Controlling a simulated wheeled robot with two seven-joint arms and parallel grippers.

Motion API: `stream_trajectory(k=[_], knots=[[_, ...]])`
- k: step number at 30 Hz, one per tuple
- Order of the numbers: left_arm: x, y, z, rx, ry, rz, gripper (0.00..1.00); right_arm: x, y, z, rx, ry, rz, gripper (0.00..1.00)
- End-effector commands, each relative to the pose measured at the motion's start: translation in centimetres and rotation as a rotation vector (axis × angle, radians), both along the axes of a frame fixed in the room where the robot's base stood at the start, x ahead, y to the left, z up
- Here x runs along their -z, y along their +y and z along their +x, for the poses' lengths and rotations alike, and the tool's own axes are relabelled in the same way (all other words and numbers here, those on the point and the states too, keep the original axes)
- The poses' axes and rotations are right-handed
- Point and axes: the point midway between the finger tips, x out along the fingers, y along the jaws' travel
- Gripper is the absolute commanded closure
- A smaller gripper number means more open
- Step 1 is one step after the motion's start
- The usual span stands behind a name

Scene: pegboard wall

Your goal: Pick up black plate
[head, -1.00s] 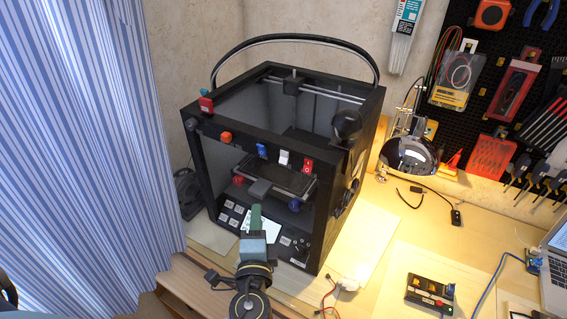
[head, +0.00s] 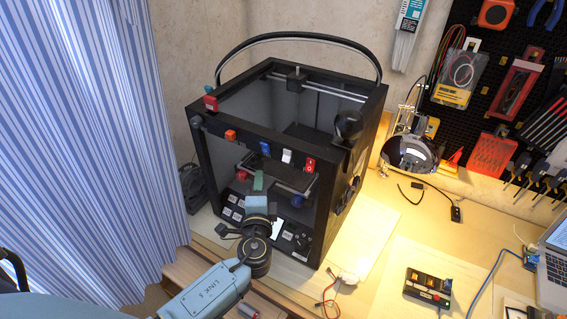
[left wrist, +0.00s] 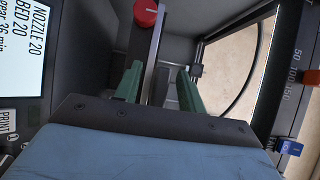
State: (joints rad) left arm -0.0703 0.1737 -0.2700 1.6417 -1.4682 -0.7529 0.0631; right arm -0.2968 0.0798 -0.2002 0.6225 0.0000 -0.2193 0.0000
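The black plate (head: 293,178) lies flat on the bed inside the open-fronted black 3D printer (head: 325,235). My left gripper (head: 258,181) is at the printer's front opening, in front of the plate's left part and hiding some of it. In the left wrist view, the green fingers (left wrist: 160,86) stand apart. A thin pale edge (left wrist: 152,55), probably of the bed or plate, runs between them; I cannot tell whether they touch it. A red knob (left wrist: 146,12) is just beyond. My right gripper is not in view.
The printer frame closes in around the opening, with coloured clips on its top bar and a screen (left wrist: 22,50) beside my gripper. A lamp (head: 408,152), a small circuit box (head: 428,287) and a laptop (head: 553,275) are on the right. Striped curtains (head: 80,150) hang left.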

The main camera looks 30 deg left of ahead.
Motion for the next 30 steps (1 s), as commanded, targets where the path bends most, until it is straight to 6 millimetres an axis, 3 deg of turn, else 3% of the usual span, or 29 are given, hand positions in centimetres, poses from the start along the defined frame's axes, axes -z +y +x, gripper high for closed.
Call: stream_trajectory(k=[2, 11, 23, 30], knots=[[0.0, 0.0, 0.0, 0.000, 0.000, 0.000, 0.63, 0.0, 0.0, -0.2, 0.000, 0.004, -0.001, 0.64], [0.0, 0.0, 0.0, 0.000, 0.000, 0.000, 1.00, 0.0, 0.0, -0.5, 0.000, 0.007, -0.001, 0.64], [-0.2, 0.0, -0.1, 0.000, -0.002, 0.000, 1.00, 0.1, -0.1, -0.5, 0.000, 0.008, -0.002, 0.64], [-2.1, 0.0, -0.4, 0.000, -0.006, -0.003, 1.00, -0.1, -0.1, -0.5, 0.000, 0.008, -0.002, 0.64]])
